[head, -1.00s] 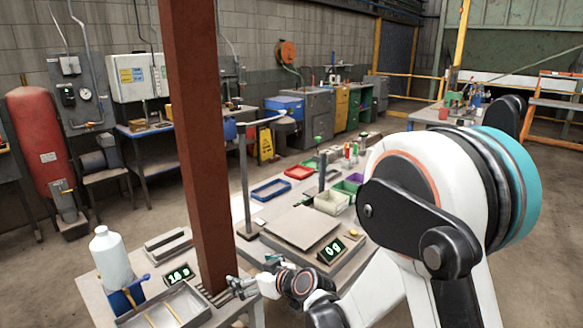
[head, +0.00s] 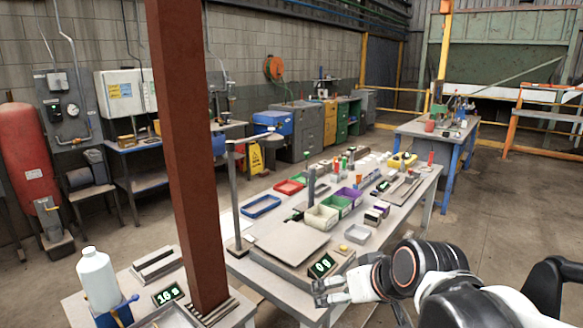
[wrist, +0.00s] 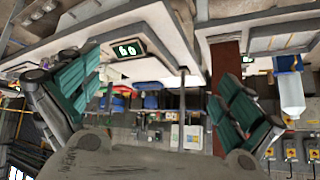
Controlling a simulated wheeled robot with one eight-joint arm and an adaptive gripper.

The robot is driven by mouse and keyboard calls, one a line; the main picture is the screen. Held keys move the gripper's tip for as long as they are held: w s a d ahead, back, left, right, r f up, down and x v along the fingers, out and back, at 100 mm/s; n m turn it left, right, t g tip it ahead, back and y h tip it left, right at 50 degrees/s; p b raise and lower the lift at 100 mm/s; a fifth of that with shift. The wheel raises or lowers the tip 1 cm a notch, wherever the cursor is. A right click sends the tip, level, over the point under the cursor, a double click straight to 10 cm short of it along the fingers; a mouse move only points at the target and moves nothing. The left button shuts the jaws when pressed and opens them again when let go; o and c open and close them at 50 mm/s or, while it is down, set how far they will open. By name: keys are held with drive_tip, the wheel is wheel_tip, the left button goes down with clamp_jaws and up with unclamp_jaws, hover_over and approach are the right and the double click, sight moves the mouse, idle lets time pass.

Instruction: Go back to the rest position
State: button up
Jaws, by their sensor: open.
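My gripper (head: 322,292) shows in the head view at the front edge of the table with the scale, just below the scale's display. Its two fingers stand wide apart with teal pads in the wrist view (wrist: 155,95), and nothing lies between them. My white and black arm reaches in from the lower right. I cannot tell from the pictures how far the gripper is from the table edge. No object of the task is named.
A rust-red post (head: 185,150) rises left of my gripper. The scale (head: 290,243) with a green-lit display (head: 321,265) is close behind it. A white bottle (head: 97,278) stands at the lower left. The bench (head: 395,228) holds several bins and tools. Floor at right is clear.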

drive_tip(key=s+d+f+m+h+b, duration=0.1)
drive_tip(key=s+d+f+m+h, duration=0.1)
drive_tip(key=s+d, duration=0.5)
drive_tip(key=s+f, duration=0.1)
drive_tip(key=s, duration=0.3)
drive_tip(key=shift+d+g+h, duration=0.3)
drive_tip(key=shift+d+h, duration=0.1)
drive_tip(key=shift+s, duration=0.1)
